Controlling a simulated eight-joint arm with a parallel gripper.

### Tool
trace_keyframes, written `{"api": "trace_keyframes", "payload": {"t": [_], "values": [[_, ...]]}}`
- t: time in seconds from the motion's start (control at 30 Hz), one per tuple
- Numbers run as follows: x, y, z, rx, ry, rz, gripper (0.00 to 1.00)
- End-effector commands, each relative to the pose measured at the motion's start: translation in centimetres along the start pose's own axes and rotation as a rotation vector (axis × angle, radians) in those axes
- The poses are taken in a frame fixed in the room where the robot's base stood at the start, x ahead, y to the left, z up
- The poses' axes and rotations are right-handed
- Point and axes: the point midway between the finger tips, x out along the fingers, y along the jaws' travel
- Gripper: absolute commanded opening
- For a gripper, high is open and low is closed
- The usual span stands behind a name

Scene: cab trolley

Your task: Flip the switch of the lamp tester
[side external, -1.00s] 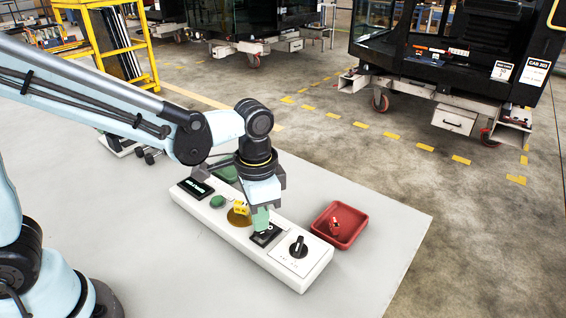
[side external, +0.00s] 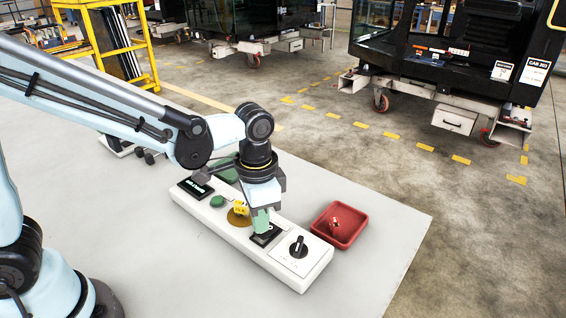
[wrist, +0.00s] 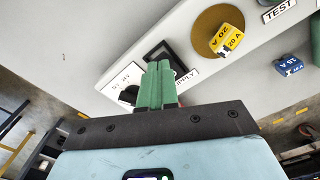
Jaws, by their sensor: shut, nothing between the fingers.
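The lamp tester (side external: 213,213) is a long white box on the table, set at a slant. On its top are a black knob (side external: 298,247) on a white plate, a black-framed switch (side external: 268,237), a green button (side external: 217,201) and a dark display (side external: 195,188) with green text. My gripper (side external: 261,221) has its green fingers shut and pointing down at the black-framed switch. In the wrist view the shut fingers (wrist: 158,86) overlap the black frame (wrist: 163,54) and hide part of it. I cannot tell whether they touch the switch, or its position.
A yellow fuse (wrist: 229,40) stands on a brass disc (wrist: 207,22) on the box, close to my gripper. A blue fuse (wrist: 289,66) also shows in the wrist view. A red tray (side external: 358,237) with a small item stands right of the box. The front table (side external: 190,285) is clear.

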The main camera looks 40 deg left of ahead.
Motion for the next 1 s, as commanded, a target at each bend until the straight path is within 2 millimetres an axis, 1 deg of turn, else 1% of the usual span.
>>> {"api": "trace_keyframes", "payload": {"t": [1.0], "values": [[1.4, 0.0, 0.0, 0.0, 0.0, 0.0, 0.0]]}}
